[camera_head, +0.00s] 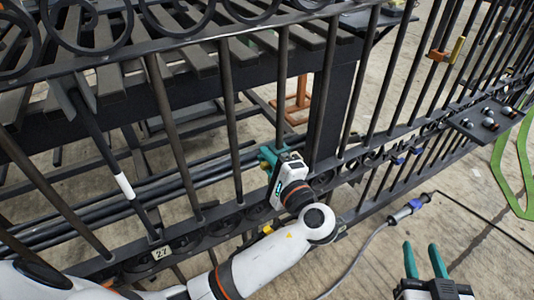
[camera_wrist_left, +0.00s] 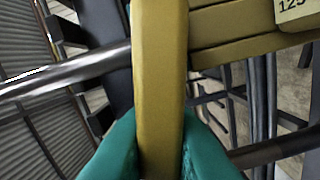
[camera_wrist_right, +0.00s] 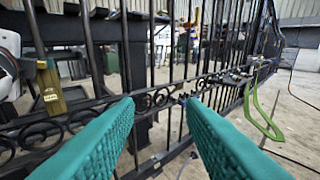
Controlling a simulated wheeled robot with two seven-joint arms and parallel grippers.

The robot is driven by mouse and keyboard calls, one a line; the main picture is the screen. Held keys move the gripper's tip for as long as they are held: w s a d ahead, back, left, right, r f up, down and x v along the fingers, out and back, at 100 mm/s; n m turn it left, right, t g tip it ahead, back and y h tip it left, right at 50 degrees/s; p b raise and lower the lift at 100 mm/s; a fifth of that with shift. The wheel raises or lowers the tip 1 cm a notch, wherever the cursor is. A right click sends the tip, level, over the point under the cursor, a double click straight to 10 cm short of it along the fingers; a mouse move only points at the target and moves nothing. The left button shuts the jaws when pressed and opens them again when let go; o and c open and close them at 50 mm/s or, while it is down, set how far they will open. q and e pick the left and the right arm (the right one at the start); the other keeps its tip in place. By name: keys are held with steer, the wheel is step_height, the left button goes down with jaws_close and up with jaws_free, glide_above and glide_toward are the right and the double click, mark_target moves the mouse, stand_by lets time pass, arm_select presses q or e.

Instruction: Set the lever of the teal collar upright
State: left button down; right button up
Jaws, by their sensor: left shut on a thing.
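My left gripper (camera_head: 268,158) is at the gate in the middle of the head view, its teal fingers beside an upright bar. In the left wrist view its fingers are shut on a gold lever (camera_wrist_left: 160,70), which stands upright between them. The lever joins a gold body (camera_wrist_left: 245,35) with a numbered tag; the gold piece also shows in the right wrist view (camera_wrist_right: 52,95). I cannot make out a teal collar apart from my teal fingers. My right gripper (camera_head: 424,262) is open and empty in front of the gate, at lower right.
An orange and yellow collar (camera_head: 440,56) sits on a bar further right. A dark shelf (camera_head: 470,130) with several balls is on the gate. A blue-ended cable connector (camera_head: 405,212) and a green outline (camera_head: 500,165) lie right. Slatted dark benches stand behind the bars.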

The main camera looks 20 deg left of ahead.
steer(key=s+d+f+g+h+p, duration=0.2)
steer(key=s+d+f+g+p, duration=0.1)
steer(key=s+f+g, duration=0.3)
steer(key=s+d+f+g+h+p, duration=0.2)
steer(key=s+d+f+g+p, duration=0.15)
steer(key=s+g, duration=0.45)
arm_select(q)
steer(key=shift+w+d+r+m+p, duration=0.15)
steer(key=shift+r+m+p, duration=0.15)
steer(key=shift+m+p, duration=0.8)
steer(key=shift+w+d+r+m+p, duration=0.15)
steer(key=shift+r+m+p, duration=0.2)
steer(key=shift+m+p, duration=0.75)
steer(key=shift+w+d+r+m+p, duration=0.15)
steer(key=shift+r+m+p, duration=0.15)
steer(key=shift+m+p, duration=0.8)
arm_select(e)
steer(key=s+f, duration=0.2)
steer(key=f, duration=1)
steer(key=s+f, duration=0.2)
steer(key=f, duration=1)
steer(key=shift+s+a, duration=0.2)
